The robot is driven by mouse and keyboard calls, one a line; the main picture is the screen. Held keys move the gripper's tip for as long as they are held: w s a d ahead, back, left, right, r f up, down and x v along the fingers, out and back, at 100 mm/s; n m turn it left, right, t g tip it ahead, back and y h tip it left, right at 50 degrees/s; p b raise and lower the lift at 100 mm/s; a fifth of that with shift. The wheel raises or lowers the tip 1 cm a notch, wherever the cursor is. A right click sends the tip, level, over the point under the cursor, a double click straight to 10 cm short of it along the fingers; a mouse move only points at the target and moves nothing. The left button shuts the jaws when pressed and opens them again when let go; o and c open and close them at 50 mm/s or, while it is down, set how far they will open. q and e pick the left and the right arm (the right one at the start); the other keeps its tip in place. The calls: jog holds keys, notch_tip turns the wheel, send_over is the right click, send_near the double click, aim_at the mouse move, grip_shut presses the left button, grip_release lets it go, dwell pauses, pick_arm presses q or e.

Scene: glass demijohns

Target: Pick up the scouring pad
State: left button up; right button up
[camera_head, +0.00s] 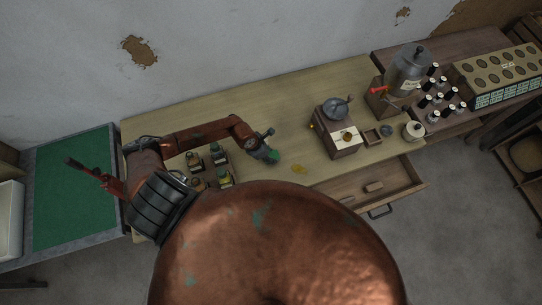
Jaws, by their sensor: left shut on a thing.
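My left arm reaches in from the left over the wooden table, and my left gripper (264,149) is above the table's middle. It is shut on a small green piece, which looks like the scouring pad (273,157). The gripper hides part of the pad, and I cannot tell whether the pad touches the table top. My right gripper is not in view.
Several small bottles or jars (217,155) stand left of the gripper. Farther right are a wooden box with a round-topped device (335,110), an open drawer (365,190) and a metal urn (408,70).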

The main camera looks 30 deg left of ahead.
pick_arm(q)
jog(key=shift+r, duration=0.1)
jog(key=shift+r, duration=0.2)
notch_tip(320, 180, up, 2)
jog(key=shift+w+r+b, duration=0.1)
jog(key=shift+r+b, duration=0.05)
jog(key=shift+b, duration=0.45)
jog(key=s+a+r+b, duration=0.1)
jog(key=s+r+b, duration=0.1)
jog(key=s+r, duration=0.8)
jog(key=shift+s, duration=2.05)
